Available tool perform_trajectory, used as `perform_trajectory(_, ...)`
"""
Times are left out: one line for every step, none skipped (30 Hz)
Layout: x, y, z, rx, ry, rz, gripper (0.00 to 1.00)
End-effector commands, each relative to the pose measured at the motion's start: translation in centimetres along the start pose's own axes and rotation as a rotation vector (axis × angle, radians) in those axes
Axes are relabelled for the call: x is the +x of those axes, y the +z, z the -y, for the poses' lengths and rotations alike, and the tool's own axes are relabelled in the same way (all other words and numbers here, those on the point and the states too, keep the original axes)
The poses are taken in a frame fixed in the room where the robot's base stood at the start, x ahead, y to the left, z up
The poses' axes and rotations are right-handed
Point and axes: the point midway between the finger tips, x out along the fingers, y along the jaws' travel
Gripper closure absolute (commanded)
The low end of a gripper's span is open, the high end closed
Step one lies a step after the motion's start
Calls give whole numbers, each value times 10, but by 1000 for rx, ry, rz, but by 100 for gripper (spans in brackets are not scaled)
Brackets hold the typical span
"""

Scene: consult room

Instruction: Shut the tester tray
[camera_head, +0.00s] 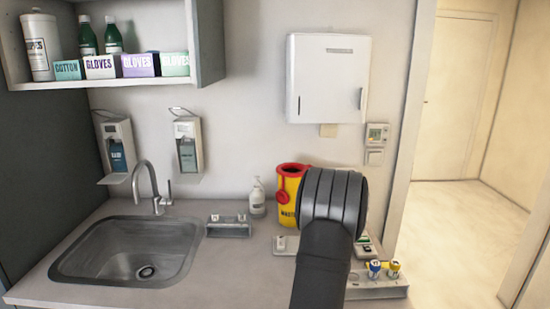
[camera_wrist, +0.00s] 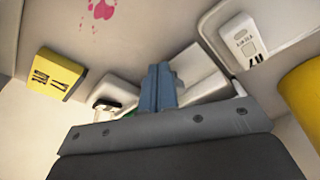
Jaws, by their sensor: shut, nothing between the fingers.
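The tester is probably the pale device with a green part (camera_head: 366,248) on the counter, mostly hidden behind my arm in the head view. In the wrist view, a white and grey piece (camera_wrist: 203,77) just beyond my fingers may be part of it. I cannot tell how far its tray is out. My gripper (camera_wrist: 161,84) shows as two blue-grey fingers closed together, with nothing between them. The fingers overlap the white piece in the picture; whether they touch it is unclear. In the head view my gripper is hidden behind the arm.
A yellow waste bin with red lid (camera_head: 289,190) stands close left of my arm. A rack with blue and yellow-capped items (camera_head: 380,288) lies at right. A sink (camera_head: 130,250) is at left. The wrist view shows a yellow block (camera_wrist: 50,78) and white labelled item (camera_wrist: 238,38).

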Motion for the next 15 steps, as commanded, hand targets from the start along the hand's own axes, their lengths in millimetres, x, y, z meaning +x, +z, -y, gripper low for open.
perform_trajectory(0, -2, 1, 0, 0, -1, 100)
perform_trajectory(1, -3, 2, 0, 0, -1, 100)
perform_trajectory(1, -4, 3, 0, 0, -1, 100)
perform_trajectory(1, -6, 3, -1, 0, -1, 100)
perform_trajectory(1, -7, 4, -1, 0, -1, 100)
perform_trajectory(2, -8, 5, -1, 0, 0, 100)
perform_trajectory(2, -9, 5, -1, 0, 0, 100)
perform_trajectory(2, -10, 6, -1, 0, 1, 100)
perform_trajectory(3, -11, 7, -1, 0, 0, 100)
perform_trajectory(3, -12, 7, -1, 0, 0, 100)
perform_trajectory(3, -13, 8, 0, 0, 0, 100)
perform_trajectory(3, -14, 9, 0, 0, 0, 100)
perform_trajectory(3, -15, 9, 0, 0, 0, 100)
perform_trajectory(4, -16, 10, 0, 0, 0, 100)
perform_trajectory(4, -18, 11, 0, 0, 0, 100)
